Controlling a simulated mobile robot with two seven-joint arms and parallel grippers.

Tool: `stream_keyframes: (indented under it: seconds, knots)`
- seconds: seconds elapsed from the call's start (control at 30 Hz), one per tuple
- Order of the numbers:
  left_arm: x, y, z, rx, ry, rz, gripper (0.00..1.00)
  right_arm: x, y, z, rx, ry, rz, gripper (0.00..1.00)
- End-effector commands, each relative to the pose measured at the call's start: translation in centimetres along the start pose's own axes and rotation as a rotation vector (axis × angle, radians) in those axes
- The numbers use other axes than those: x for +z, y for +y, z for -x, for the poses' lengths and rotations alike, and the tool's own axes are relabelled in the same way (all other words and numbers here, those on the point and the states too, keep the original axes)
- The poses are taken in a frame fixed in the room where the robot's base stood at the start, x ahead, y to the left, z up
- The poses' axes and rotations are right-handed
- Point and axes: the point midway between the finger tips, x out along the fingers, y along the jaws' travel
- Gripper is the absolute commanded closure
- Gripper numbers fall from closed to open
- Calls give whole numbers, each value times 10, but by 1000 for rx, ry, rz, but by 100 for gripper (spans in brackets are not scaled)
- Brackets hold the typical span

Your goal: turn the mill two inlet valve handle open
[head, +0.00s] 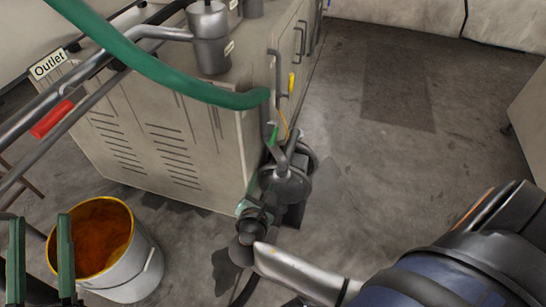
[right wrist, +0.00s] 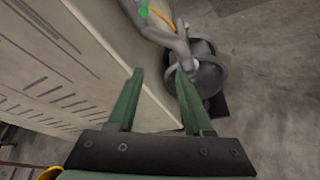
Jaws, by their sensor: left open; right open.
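I cannot surely pick out the mill two inlet valve handle. A grey pump-like body (head: 285,183) with a bent grey pipe (head: 289,150) stands by the cabinet's corner; in the right wrist view this body (right wrist: 208,72) lies beyond the right finger. My right gripper (right wrist: 157,88) is open, with green fingers apart near the cabinet edge and nothing seen held. One finger overlaps the grey pipe end; contact is unclear. In the head view its fingers are mostly hidden. My left gripper (head: 40,250) is open and empty at lower left, in front of a bucket.
A beige louvred cabinet (head: 165,150) fills the middle left. A green hose (head: 150,68) arcs over it. A red grip (head: 52,119) sits below an "Outlet" label (head: 48,64). The white bucket (head: 135,278) holds orange-brown paint. Bare floor (head: 400,150) lies to the right.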

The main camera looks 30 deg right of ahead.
Motion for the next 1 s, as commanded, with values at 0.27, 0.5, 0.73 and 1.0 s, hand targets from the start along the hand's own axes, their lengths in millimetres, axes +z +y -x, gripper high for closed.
stream_keyframes:
  seconds: [0.27,0.5,0.73,1.0]
  knots:
    - [-36,13,21,24,259,-58,50,22,22,-10,-5,-338,292,49]
    - [-39,16,24,28,288,-57,50,35,27,-23,-13,-384,326,49]
    - [-26,20,31,33,281,-36,50,51,28,-67,-13,-383,324,49]
    - [-12,26,37,39,273,-15,50,68,31,-110,-13,-380,323,49]
